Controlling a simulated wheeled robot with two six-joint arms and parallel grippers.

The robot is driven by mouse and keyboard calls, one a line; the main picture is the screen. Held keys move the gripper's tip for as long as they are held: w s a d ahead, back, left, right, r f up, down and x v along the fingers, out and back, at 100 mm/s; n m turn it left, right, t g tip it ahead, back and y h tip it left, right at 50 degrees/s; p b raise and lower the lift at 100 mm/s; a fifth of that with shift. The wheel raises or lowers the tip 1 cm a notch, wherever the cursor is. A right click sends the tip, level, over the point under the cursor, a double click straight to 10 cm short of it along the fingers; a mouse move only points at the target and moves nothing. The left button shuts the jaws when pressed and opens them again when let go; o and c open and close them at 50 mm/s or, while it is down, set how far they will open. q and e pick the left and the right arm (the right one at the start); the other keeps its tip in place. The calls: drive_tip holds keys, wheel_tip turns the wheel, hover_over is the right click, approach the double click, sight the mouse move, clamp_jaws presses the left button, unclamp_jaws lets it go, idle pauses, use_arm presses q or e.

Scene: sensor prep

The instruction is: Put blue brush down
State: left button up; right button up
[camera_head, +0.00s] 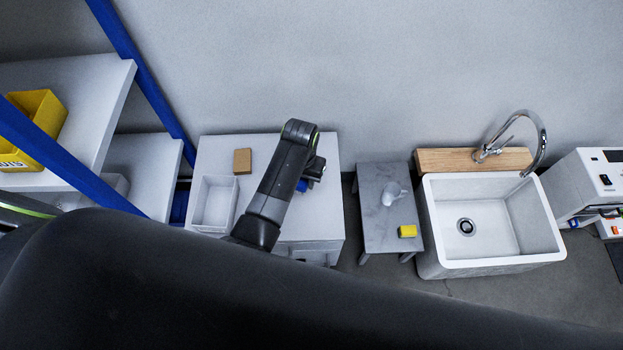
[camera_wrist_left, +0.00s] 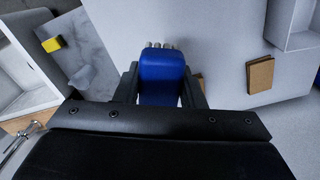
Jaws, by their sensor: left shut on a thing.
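The blue brush (camera_wrist_left: 162,72) is between the two fingers of my left gripper (camera_wrist_left: 160,90) in the left wrist view, with pale bristle ends showing at its far end. My left gripper is shut on it, over the white table (camera_wrist_left: 215,50). In the head view only a small blue part of the brush (camera_head: 302,186) shows beside my left arm, which hides most of the gripper (camera_head: 308,180). I cannot tell whether the brush touches the table top. My right gripper is not in view.
On the table (camera_head: 325,215) are a white tray (camera_head: 232,207) and a brown block (camera_head: 242,161). A grey side table (camera_head: 375,235) holds a yellow sponge (camera_head: 407,231) and a pale object (camera_head: 393,193). A sink (camera_head: 490,215) stands right, shelves (camera_head: 105,85) left.

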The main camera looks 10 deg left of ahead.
use_arm(q)
drive_tip(key=b, duration=0.5)
approach(304, 207)
drive_tip(key=shift+f+b, duration=0.75)
drive_tip(key=shift+f, duration=0.05)
drive_tip(key=shift+f+b, duration=0.6)
drive_tip(key=shift+f, duration=1.75)
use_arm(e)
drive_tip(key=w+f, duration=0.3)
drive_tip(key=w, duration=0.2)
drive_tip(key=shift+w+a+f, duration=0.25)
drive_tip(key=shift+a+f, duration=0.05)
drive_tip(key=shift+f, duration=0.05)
use_arm(q)
drive_tip(key=shift+f, duration=0.2)
drive_tip(key=o, duration=1.1)
drive_tip(key=shift+c, duration=0.2)
drive_tip(key=shift+r, duration=0.15)
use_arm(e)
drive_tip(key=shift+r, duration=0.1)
